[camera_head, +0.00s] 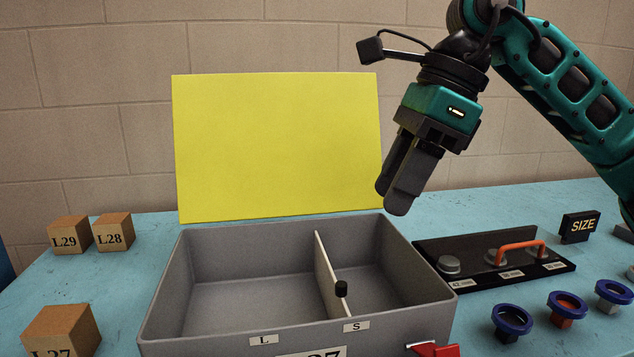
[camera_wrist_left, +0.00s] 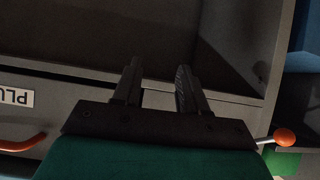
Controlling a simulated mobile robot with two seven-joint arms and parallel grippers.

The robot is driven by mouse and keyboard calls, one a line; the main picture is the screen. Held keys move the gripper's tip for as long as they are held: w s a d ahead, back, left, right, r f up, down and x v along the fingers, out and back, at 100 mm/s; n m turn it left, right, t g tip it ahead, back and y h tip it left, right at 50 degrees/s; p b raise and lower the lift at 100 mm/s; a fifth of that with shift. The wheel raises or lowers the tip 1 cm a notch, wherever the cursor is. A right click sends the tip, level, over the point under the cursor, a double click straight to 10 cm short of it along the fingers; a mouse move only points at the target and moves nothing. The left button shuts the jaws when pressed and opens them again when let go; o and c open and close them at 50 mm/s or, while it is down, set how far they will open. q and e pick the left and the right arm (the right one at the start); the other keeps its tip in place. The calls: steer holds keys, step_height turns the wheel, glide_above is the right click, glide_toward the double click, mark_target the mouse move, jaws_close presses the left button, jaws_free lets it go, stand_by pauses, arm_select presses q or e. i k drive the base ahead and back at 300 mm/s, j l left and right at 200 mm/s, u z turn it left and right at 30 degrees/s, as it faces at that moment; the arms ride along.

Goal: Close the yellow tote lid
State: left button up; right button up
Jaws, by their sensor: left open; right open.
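The grey tote (camera_head: 190,290) stands open on the blue table, its inside empty apart from a thin upright divider (camera_head: 327,270). Its yellow lid (camera_head: 277,148) stands nearly upright along the tote's back edge. My right gripper (camera_head: 391,199) hangs at the lid's right edge, fingers pointing down and open with nothing in them; I cannot tell whether it touches the lid. My left gripper (camera_wrist_left: 158,76) shows only in the left wrist view. It is open and empty, over a dark grey surface.
Wooden blocks L29 (camera_head: 70,235), L28 (camera_head: 114,232) and one more (camera_head: 62,331) stand left of the tote. Right of it are a black rack (camera_head: 470,262) with an orange handle (camera_head: 521,247), a SIZE sign (camera_head: 580,227) and blue-rimmed fittings (camera_head: 512,318). A red latch (camera_head: 434,350) sticks out in front.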

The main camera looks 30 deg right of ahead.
mark_target(260, 145)
steer(key=k, duration=1)
